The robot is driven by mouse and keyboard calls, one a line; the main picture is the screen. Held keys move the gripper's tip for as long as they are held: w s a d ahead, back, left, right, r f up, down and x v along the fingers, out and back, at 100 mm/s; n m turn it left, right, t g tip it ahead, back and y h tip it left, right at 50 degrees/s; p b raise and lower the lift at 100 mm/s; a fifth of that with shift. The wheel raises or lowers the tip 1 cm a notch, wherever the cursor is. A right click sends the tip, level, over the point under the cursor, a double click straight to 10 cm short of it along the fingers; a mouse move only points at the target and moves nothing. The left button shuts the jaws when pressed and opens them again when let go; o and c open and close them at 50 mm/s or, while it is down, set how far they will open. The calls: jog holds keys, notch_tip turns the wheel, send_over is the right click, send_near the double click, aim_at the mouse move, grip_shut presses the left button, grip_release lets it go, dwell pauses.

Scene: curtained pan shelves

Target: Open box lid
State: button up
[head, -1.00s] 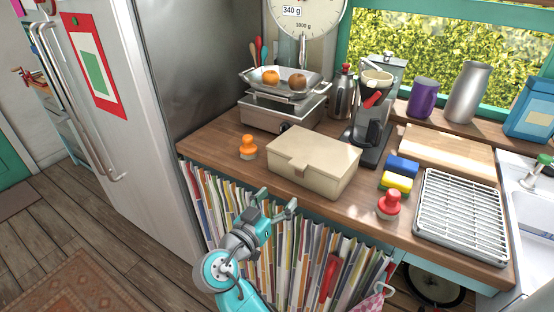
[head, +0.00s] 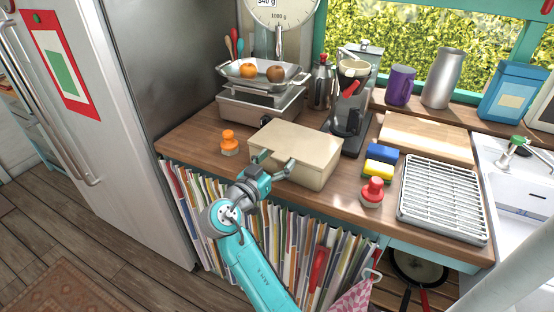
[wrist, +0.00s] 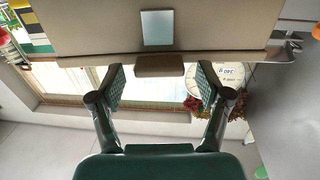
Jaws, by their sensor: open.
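A cream box (head: 310,169) with its lid (head: 297,144) closed stands on the wooden counter in the head view. My gripper (head: 274,163) is open and empty at the box's front side, with its fingers near the front face; I cannot tell whether they touch it. In the wrist view the box (wrist: 90,28) fills the top of the picture. A small tab (wrist: 159,65) on its edge lies between and just beyond my open fingertips (wrist: 160,85). The gripper hides part of the box front in the head view.
An orange stamp-like object (head: 229,143) stands left of the box. A red one (head: 372,192), blue and yellow sponges (head: 381,161) and a metal rack (head: 443,199) are to the right. A scale (head: 262,101) and a coffee machine (head: 349,112) stand behind.

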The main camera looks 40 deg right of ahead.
jog(key=shift+w+d, duration=0.1)
jog(key=shift+d, duration=0.25)
